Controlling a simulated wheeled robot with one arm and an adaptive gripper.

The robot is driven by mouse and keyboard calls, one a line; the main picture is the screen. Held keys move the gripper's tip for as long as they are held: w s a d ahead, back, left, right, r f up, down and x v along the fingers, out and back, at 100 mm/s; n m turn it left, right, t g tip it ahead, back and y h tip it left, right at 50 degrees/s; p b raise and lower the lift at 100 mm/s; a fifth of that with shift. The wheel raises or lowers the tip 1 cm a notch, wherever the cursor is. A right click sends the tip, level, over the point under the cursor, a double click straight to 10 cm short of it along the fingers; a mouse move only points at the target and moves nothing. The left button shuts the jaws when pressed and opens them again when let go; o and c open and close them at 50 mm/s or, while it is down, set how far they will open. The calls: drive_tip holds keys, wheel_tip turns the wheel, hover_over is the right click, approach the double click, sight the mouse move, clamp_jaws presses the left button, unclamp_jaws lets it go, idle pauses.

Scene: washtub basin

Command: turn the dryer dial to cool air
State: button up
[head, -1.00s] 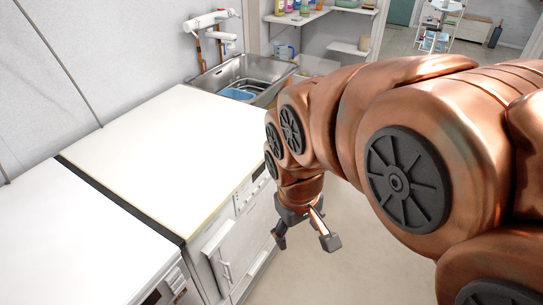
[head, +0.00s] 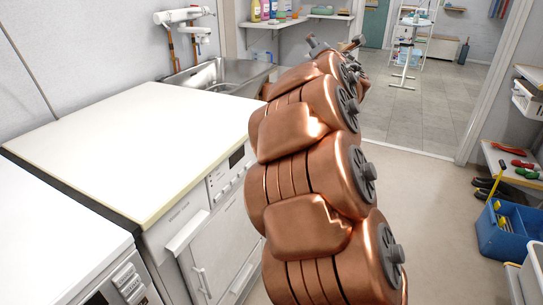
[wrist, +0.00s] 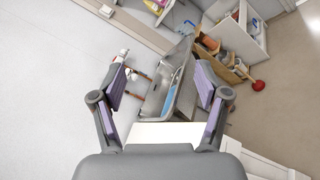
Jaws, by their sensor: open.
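A white machine (head: 215,225) stands by the wall, with a control panel (head: 228,172) on its front holding a dark display and small controls. A second white machine (head: 55,250) is at the lower left, with buttons (head: 128,282) on its panel. I cannot tell which is the dryer, and no dial setting is readable. My gripper (head: 337,46) is raised beyond the machines, near the sink and shelves, apart from both panels. In the wrist view my gripper (wrist: 161,82) is open, with nothing between its fingers.
A steel sink (head: 205,74) with a white tap (head: 184,16) is behind the machine; it also shows in the wrist view (wrist: 181,70). A shelf (head: 282,22) holds bottles. A blue crate (head: 503,232) and a tool shelf (head: 505,162) stand right. Floor (head: 430,190) between is clear.

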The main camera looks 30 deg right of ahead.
drive_tip(key=w+a+f+n+t+y+b, duration=0.1)
drive_tip(key=w+a+f+n+y+b, duration=0.1)
drive_tip(key=f+n+y+b, duration=0.6)
drive_tip(key=w+a+f+n+t+y+b, duration=0.15)
drive_tip(key=f+n+y, duration=0.35)
drive_tip(key=f+n, duration=0.6)
drive_tip(key=s+a+f+n+g+y+b, duration=0.2)
drive_tip(key=f+y, duration=0.1)
drive_tip(key=f, duration=0.2)
drive_tip(key=s+a+f+n+g+y+b, duration=0.1)
drive_tip(key=s+a+f+n+y+b, duration=0.1)
drive_tip(key=f, duration=0.3)
drive_tip(key=b+x, duration=0.1)
drive_tip(key=x, duration=0.6)
drive_tip(key=shift+w+a+f, duration=0.1)
drive_tip(key=shift+w+f, duration=0.05)
drive_tip(key=shift+w, duration=0.15)
drive_tip(key=c, duration=1.1)
